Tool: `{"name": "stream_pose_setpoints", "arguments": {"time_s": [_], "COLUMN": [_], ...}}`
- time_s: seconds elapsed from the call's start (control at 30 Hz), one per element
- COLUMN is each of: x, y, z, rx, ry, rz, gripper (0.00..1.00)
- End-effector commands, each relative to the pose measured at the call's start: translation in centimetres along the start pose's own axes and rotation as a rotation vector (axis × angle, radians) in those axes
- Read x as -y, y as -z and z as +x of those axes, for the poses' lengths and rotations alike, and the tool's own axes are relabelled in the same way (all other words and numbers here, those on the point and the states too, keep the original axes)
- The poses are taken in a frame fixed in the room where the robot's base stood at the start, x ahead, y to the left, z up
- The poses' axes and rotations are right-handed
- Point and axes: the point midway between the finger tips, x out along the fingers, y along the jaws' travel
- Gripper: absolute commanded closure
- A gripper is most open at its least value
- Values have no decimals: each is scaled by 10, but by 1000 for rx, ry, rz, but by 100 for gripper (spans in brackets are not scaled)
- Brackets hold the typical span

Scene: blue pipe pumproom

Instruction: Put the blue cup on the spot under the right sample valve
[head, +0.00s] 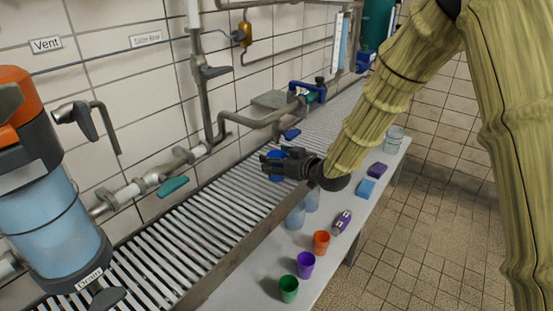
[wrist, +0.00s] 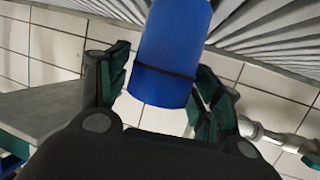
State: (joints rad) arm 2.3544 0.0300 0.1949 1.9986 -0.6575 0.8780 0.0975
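The blue cup (head: 276,158) is between the dark fingers of my gripper (head: 284,166), over the slatted drain grate (head: 215,215) near the wall. Another tap (head: 90,122) hangs at the left under the "Vent" label. I cannot tell which is the right sample valve; no marked spot shows.
A front shelf holds green (head: 289,289), purple (head: 305,264) and orange (head: 321,242) cups, clear cups (head: 295,217), a purple-labelled item (head: 342,221) and sponges (head: 366,187). A pipe with a teal handle (head: 172,186) runs along the wall. The grate left of my gripper is clear.

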Motion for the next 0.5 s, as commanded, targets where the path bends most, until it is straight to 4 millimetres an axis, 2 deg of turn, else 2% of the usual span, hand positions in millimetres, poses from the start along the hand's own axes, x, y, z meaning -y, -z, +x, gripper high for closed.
{"name": "stream_pose_setpoints", "arguments": {"time_s": [0.37,0.5], "x": [0,0], "y": [5,4], "z": [-1,-16], "rx": [-1,-1], "ry": [0,-1], "rz": [-1,0], "gripper": [32,32]}}
